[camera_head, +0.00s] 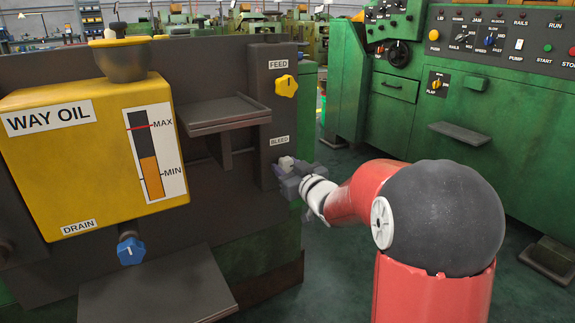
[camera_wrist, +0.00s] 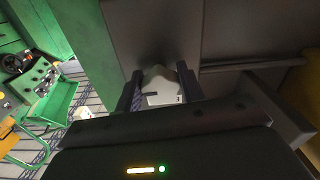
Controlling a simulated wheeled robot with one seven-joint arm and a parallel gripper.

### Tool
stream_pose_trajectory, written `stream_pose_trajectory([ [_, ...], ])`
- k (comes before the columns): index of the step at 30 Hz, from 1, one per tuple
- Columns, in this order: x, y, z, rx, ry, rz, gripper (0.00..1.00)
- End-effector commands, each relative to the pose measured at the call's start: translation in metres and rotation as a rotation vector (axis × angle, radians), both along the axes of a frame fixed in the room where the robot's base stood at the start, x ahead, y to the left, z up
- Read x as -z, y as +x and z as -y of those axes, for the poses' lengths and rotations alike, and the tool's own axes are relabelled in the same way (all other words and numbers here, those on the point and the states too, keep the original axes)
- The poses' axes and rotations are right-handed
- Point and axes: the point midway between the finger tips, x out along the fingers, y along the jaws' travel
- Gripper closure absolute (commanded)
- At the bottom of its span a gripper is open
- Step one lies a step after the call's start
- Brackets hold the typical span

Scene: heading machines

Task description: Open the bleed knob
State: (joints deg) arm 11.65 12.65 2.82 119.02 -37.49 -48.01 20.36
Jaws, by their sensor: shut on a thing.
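The bleed knob is a small pale grey knob (camera_head: 286,163) on the dark panel, just below the BLEED label (camera_head: 279,141) in the head view. My gripper (camera_head: 290,175) is at that panel from the right and is shut on the knob. In the wrist view the pale knob (camera_wrist: 161,87) sits between the two dark fingers, which press at its left and right sides. A small dark mark shows on the knob's face. My gripper and wrist partly hide the knob in the head view.
A yellow FEED knob (camera_head: 285,86) is above on the same panel. A yellow WAY OIL tank (camera_head: 90,150) with a blue DRAIN knob (camera_head: 131,249) is at left. A small shelf (camera_head: 223,113) juts out between them. A green machine (camera_head: 480,130) stands at right, with open floor between.

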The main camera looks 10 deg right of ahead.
Motion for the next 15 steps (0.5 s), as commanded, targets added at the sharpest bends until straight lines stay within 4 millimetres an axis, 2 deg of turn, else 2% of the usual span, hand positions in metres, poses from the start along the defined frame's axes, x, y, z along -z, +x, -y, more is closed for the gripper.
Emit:
stream_pose_trajectory([
  [15,0.0027,-0.0006,-0.0003,0.000,0.072,-0.029,0.84],
])
